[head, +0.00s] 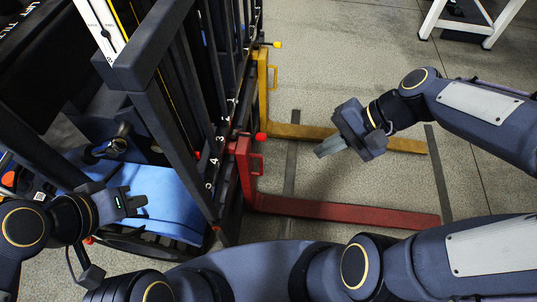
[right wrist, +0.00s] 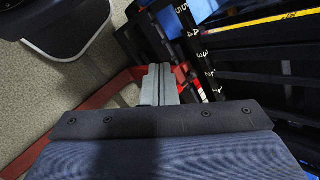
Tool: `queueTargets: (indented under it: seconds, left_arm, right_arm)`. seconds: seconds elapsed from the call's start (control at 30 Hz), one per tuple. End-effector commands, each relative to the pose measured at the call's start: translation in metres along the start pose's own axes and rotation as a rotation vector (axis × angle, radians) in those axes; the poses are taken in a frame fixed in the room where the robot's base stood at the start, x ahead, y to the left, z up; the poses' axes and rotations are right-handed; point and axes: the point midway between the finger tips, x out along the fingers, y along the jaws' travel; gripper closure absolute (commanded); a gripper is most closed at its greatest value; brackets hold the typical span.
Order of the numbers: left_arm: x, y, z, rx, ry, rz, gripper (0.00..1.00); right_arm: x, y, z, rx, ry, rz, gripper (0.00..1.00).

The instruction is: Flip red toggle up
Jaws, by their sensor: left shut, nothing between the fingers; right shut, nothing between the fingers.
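The red toggle (head: 261,136) has a round red knob and sticks out from the side of the dark rack, above a red bracket (head: 246,172). My right gripper (head: 320,153) is shut and empty, to the right of the red knob and apart from it in the head view. In the right wrist view its closed fingers (right wrist: 160,68) point toward the rack, with red parts beside the tips; I cannot tell there which part is the toggle. My left gripper (head: 143,202) is shut and empty, at the blue panel (head: 170,190) on the left.
A yellow-knobbed toggle (head: 276,44) sits farther back on the rack. A red fork leg (head: 345,212) and a yellow fork leg (head: 385,142) extend right along the floor. The dark rack (head: 165,120) has tall bars and white numbers. Open floor lies at the back right.

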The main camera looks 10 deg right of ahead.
Motion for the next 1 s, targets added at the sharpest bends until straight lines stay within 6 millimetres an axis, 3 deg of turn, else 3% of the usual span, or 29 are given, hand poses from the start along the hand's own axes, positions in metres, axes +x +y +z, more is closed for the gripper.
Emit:
queueTargets:
  seconds: [0.03, 0.37, 0.7, 0.9, 1.0]
  left_arm:
    - [0.020, -0.009, 0.010, 0.000, 0.000, 0.000, 1.00]
    - [0.083, -0.038, 0.042, 0.000, 0.000, 0.000, 1.00]
    - [0.144, -0.066, 0.073, 0.000, 0.000, 0.000, 1.00]
    - [0.166, -0.076, 0.084, 0.000, 0.000, 0.000, 1.00]
    - [0.170, -0.078, 0.086, 0.000, 0.000, 0.000, 1.00]
  right_arm:
    - [0.026, 0.009, -0.018, 0.082, -0.059, -0.019, 1.00]
    - [0.131, 0.026, -0.109, 0.612, -0.420, -0.191, 1.00]
    - [0.246, 0.072, -0.215, 1.140, -0.802, -0.415, 1.00]
    - [0.293, 0.100, -0.258, 1.348, -0.965, -0.527, 1.00]
    - [0.305, 0.107, -0.269, 1.402, -1.010, -0.561, 1.00]
